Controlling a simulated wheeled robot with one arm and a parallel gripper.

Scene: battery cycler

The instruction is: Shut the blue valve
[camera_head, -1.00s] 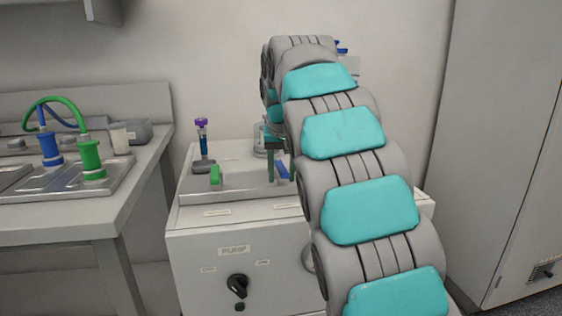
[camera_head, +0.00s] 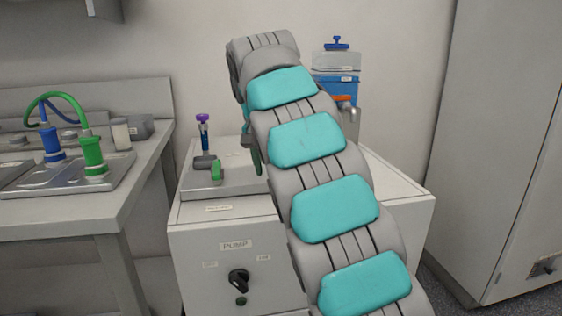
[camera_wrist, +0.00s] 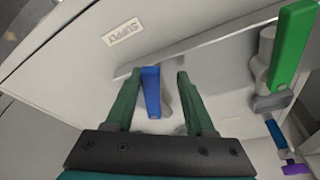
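The blue valve handle (camera_wrist: 152,92) shows in the wrist view, between the two green fingers of my gripper (camera_wrist: 160,76). It is nearer the left finger, with a gap to the right finger; whether it touches the left finger I cannot tell. My gripper is open. In the head view my arm hides the blue valve, and only a bit of my gripper (camera_head: 254,152) shows above the pump unit's top. A green valve handle (camera_head: 216,171) stands on the same metal tray; it also shows at the right of the wrist view (camera_wrist: 291,45).
The pump box (camera_head: 205,245) has a black knob (camera_head: 239,281) on its front. A purple-topped fitting (camera_head: 203,130) stands behind the green valve. A blue-labelled bottle (camera_head: 337,85) stands behind my arm. A side table (camera_head: 130,190) is left, a tall cabinet (camera_head: 490,150) right.

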